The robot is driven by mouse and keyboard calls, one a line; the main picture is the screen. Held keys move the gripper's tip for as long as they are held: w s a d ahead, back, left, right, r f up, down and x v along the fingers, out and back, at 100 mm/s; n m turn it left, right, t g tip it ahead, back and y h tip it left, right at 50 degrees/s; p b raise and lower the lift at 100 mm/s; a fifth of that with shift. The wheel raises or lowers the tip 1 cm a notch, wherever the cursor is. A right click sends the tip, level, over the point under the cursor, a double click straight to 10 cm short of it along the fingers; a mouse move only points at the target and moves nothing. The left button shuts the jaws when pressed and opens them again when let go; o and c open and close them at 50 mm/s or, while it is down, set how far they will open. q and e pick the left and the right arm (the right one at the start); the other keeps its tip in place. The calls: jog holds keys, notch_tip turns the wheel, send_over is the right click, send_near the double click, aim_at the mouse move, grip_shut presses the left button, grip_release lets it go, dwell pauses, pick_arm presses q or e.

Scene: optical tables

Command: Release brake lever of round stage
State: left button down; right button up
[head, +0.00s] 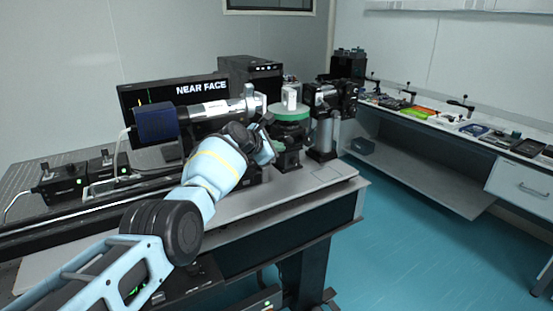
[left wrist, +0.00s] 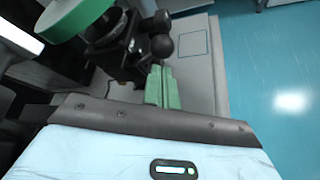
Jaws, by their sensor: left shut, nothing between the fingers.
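The round stage is a green disc (head: 289,113) on a black mount (head: 288,140), with a small white block on top. In the left wrist view the disc (left wrist: 72,16) is at the upper left. Black ball-shaped knobs (left wrist: 162,46) stick out beside the mount; which one belongs to the brake lever I cannot tell. My left gripper (head: 268,149) is just in front of the stage mount. Its green fingers (left wrist: 160,72) are shut and empty, with tips close below the lower knob. Whether they touch it is unclear. My right gripper is not in view.
A silver and blue cylindrical instrument (head: 205,112) and a monitor (head: 172,98) stand left of the stage. A black optical device on a post (head: 323,130) stands to its right. The grey table top (head: 315,178) is bare at the front right. A side bench (head: 450,122) holds several tools.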

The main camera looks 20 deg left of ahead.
pick_arm(q)
jog(key=shift+r, duration=0.1)
jog(key=shift+r, duration=0.8)
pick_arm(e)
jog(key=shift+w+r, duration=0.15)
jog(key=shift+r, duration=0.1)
pick_arm(q)
jog(key=shift+r, duration=0.1)
